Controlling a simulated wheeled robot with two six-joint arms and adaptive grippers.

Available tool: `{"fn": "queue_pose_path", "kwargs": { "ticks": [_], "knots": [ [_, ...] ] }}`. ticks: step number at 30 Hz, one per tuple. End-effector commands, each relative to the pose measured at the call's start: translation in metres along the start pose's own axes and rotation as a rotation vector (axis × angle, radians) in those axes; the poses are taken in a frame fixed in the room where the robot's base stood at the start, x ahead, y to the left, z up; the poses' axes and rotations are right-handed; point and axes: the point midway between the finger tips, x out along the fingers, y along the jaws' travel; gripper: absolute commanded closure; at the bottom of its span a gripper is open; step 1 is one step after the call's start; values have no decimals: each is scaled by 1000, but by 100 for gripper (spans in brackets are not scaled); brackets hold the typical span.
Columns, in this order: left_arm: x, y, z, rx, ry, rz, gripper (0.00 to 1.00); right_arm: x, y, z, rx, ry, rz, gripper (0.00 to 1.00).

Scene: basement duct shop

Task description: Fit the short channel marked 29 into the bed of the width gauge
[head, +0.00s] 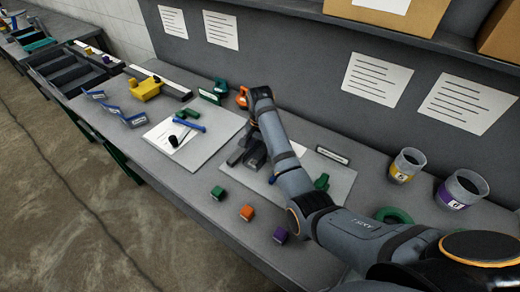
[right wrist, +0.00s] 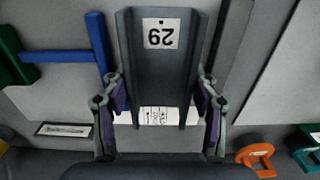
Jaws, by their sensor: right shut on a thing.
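A dark grey channel (right wrist: 160,75) with a white label reading 29, upside down in the right wrist view, sits between the fingers of my right gripper (right wrist: 161,105). The gripper is shut on its side walls. In the head view the right gripper (head: 252,146) and dark channel (head: 236,157) are over the pale board at the bench middle. A blue T-shaped piece (right wrist: 98,45) joined to a green block (right wrist: 10,55) lies beside the channel; the green block also shows in the head view (head: 322,182). It may belong to the width gauge; the bed cannot be made out. My left gripper is out of view.
Green (head: 218,192), orange (head: 247,213) and purple (head: 280,235) blocks lie near the front edge. Two cups (head: 406,165) (head: 461,190) stand at right. An orange piece (head: 242,97) stands behind.

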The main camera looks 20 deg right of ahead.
Motion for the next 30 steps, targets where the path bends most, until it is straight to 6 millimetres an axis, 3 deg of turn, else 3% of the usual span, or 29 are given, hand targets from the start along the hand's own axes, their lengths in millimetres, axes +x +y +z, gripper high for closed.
{"fn": "queue_pose_path", "kwargs": {
  "ticks": [30],
  "knots": [
    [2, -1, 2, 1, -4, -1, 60, 22, 0, 0, 0, 0, 1, 75]
  ]
}}
